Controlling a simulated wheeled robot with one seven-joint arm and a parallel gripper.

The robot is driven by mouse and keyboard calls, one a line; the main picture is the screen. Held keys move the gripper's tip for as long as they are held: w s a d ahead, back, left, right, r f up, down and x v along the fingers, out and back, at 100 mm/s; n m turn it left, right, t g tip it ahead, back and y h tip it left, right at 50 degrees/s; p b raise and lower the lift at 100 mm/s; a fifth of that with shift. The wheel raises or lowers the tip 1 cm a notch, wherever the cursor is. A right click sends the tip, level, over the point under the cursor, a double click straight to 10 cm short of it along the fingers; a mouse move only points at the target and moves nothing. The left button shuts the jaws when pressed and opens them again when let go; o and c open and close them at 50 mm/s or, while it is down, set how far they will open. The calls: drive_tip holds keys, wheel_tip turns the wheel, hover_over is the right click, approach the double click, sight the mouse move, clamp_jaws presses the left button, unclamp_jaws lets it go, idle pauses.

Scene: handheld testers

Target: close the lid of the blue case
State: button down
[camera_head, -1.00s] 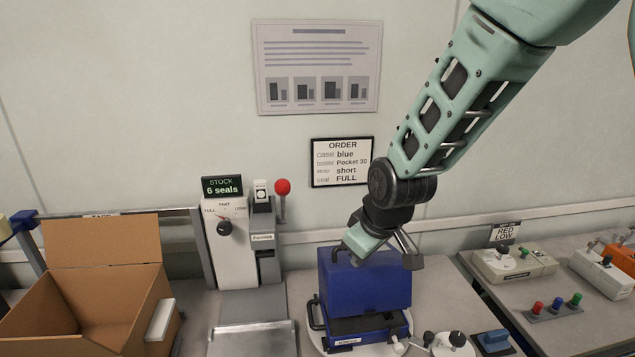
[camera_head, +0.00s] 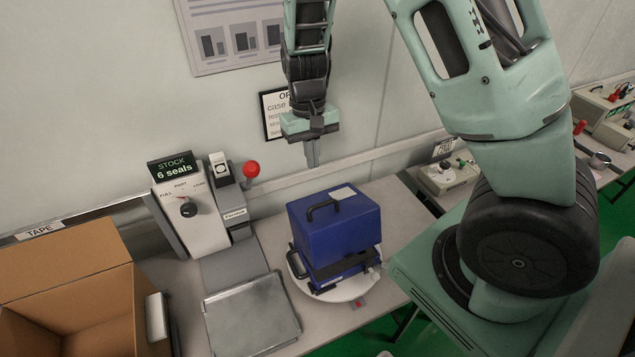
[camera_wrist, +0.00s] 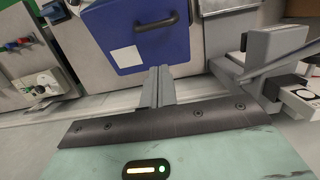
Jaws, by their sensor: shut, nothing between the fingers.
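The blue case (camera_head: 338,238) stands on a round white plate (camera_head: 349,293) on the bench. Its lid is down over the base, with a dark carry handle and a pale label on top. A dark seam shows low on the front; I cannot tell whether the lid is fully seated. Another dark handle sticks out at the left. My gripper (camera_head: 313,155) is shut and empty, above and behind the case, apart from it. In the wrist view, the shut fingers (camera_wrist: 158,88) point toward the blue lid (camera_wrist: 135,35), with its handle and label.
A grey tray (camera_head: 252,312) lies left of the case, with a sealing machine (camera_head: 195,205) and red-knobbed lever behind it. An open cardboard box (camera_head: 75,290) stands at the far left. Testers (camera_head: 447,175) sit on the right bench. The wall is close behind my gripper.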

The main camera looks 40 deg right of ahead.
sight(320, 210)
drive_tip(key=shift+s+a+f+p, duration=0.15)
drive_tip(key=shift+s+f+p, duration=0.2)
drive_tip(key=shift+s+f, duration=0.55)
drive_tip(key=shift+s+a+f+p, duration=0.1)
drive_tip(key=shift+s+f+p, duration=0.25)
drive_tip(key=shift+f, duration=0.9)
drive_tip(key=shift+s+a+f+p, duration=0.15)
drive_tip(key=shift+s+f+p, duration=0.15)
drive_tip(key=shift+s+f, duration=0.6)
drive_tip(key=shift+w+f, duration=0.2)
drive_tip(key=shift+w, duration=0.1)
